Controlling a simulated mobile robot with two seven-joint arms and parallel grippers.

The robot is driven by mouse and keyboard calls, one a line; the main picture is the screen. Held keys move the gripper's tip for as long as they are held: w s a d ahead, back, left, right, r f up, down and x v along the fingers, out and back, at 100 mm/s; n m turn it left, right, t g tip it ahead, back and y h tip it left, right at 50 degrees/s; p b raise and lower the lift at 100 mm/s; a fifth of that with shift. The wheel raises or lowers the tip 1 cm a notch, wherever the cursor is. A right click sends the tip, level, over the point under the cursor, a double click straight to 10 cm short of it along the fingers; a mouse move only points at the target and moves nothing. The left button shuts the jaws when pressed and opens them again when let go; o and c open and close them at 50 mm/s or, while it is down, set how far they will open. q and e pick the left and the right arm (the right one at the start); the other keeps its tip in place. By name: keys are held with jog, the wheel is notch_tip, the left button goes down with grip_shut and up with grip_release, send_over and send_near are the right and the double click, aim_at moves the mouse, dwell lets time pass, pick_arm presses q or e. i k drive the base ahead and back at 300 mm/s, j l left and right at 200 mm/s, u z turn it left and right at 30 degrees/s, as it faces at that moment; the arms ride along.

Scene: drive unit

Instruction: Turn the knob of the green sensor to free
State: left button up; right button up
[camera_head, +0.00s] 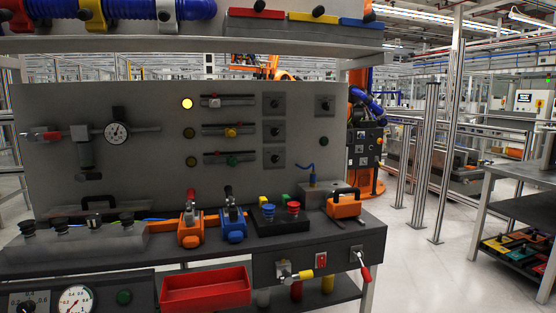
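A grey upright panel (150,150) holds three horizontal rails, one above another. The lowest rail (210,164) carries a small green part (232,161), which looks like the green sensor's knob. It is too small to tell which way it is turned. To its right is a square plate with a dark round knob (275,158). Neither of my grippers shows in the head view.
A red bin (205,288) sits lower. A shelf (200,40) overhangs the panel. The floor (430,270) at right is clear.

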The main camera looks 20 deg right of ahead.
aim_at(275, 158)
jog(key=i+l+z, duration=0.25)
jog(key=i+l, duration=1.05)
